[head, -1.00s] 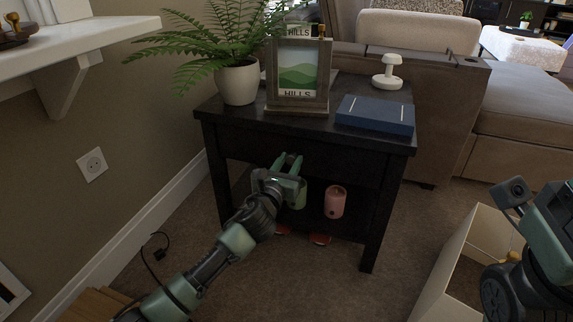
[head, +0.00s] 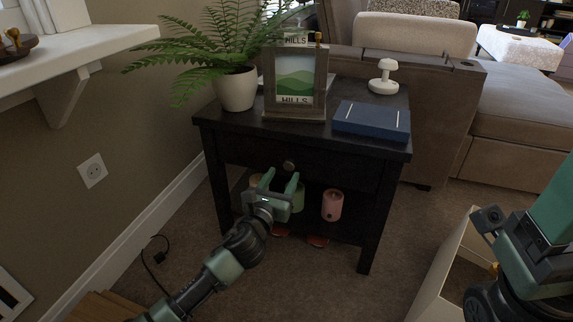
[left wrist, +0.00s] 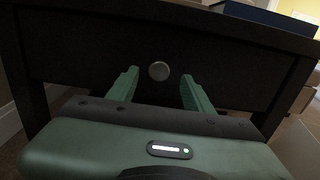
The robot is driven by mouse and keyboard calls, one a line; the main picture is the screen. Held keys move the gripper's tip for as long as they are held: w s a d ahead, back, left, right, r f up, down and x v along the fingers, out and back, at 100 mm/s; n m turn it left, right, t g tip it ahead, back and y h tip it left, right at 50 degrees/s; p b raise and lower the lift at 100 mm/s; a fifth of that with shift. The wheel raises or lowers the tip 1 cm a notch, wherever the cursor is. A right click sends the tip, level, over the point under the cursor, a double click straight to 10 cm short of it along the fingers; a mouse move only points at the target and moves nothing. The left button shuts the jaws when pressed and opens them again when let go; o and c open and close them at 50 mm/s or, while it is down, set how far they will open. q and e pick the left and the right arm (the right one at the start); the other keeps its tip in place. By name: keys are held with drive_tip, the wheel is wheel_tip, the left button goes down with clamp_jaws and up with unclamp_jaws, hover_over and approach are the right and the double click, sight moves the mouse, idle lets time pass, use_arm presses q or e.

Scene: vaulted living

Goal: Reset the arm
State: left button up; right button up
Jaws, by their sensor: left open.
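My left gripper (head: 280,183) is open and empty in front of the dark side table (head: 300,152). Its two green fingers point at the drawer front. The round drawer knob (head: 289,166) shows just beyond the fingertips. In the left wrist view the knob (left wrist: 159,71) lies between the two spread fingers (left wrist: 158,82), apart from both. The drawer looks shut. My right arm shows at the right edge of the head view, but its fingers cannot be made out.
On the tabletop stand a potted fern (head: 236,88), a picture frame (head: 296,84), a blue book (head: 372,121) and a white lamp (head: 384,77). A pink candle (head: 332,205) is on the lower shelf. A cardboard box (head: 437,268) stands on the floor at right.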

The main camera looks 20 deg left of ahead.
use_arm(q)
drive_tip(key=shift+s, duration=1.25)
